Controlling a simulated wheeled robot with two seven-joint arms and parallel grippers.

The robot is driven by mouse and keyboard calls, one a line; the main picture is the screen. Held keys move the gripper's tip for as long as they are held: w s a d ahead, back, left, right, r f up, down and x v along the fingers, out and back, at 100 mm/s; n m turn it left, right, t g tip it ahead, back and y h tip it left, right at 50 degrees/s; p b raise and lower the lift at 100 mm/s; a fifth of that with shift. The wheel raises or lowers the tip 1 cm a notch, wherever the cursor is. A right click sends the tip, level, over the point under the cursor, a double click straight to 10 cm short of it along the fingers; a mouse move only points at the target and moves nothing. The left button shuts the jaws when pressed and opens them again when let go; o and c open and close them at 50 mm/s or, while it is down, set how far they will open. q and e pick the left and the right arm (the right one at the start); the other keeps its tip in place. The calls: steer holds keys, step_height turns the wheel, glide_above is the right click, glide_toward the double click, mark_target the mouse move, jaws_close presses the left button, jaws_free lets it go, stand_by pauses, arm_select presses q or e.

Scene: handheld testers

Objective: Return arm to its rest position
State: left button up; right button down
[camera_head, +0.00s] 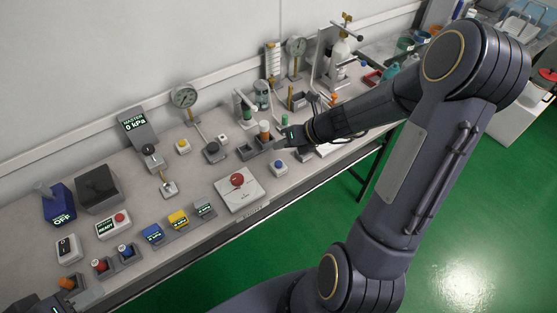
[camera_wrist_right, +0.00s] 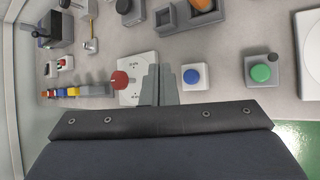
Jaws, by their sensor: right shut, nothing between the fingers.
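My right arm reaches in from the right of the head view, bent at a high elbow. Its gripper (camera_head: 280,143) hangs over the bench near its front edge, right of the red-button plate. In the right wrist view the two grey fingers (camera_wrist_right: 157,78) are together with nothing between them. They point between a white plate with a red knob (camera_wrist_right: 124,82) and a blue button on a white box (camera_wrist_right: 193,76). A small dark part of my left gripper (camera_head: 55,304) shows at the bottom left corner; its fingers cannot be made out.
The long grey bench (camera_head: 120,175) holds handheld testers (camera_head: 178,219), a pressure gauge (camera_head: 184,97), a dark box (camera_head: 98,186) and a blue OFF switch box (camera_head: 60,204). More fittings crowd its far end. The green floor (camera_head: 300,235) in front is clear.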

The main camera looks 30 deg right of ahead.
stand_by(0.6)
steer(key=s+a+r+n+g, duration=0.1)
steer(key=s+a+r+n, duration=0.75)
steer(key=n, duration=0.85)
steer(key=s+r+n+h, duration=0.2)
steer(key=s+n, duration=1)
steer(key=n, duration=0.6)
steer(key=shift+v, duration=0.9)
